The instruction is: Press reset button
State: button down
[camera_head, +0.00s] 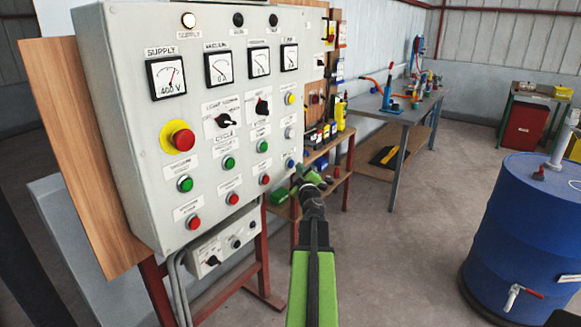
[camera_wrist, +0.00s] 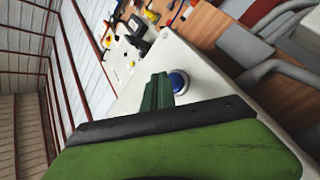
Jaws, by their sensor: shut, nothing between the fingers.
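A blue round button (camera_head: 290,163) sits at the lower right of the grey control panel (camera_head: 140,120); its label is too small to read, so I cannot tell whether it is the reset button. My green gripper (camera_head: 301,172) is shut and empty, with its tip close to this blue button, just right of it in the head view. In the wrist view the dark green shut fingers (camera_wrist: 158,88) point at the panel beside the blue button (camera_wrist: 179,82). I cannot tell whether they touch it.
A red mushroom button on a yellow ring (camera_head: 182,139), green buttons, red buttons and dials share the panel. A shelf with tools (camera_head: 325,145) and a workbench (camera_head: 405,105) stand behind. A blue drum (camera_head: 525,230) stands at the right. The floor between is clear.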

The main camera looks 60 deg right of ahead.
jog(key=s, duration=0.5)
dwell(0.4)
dwell(0.6)
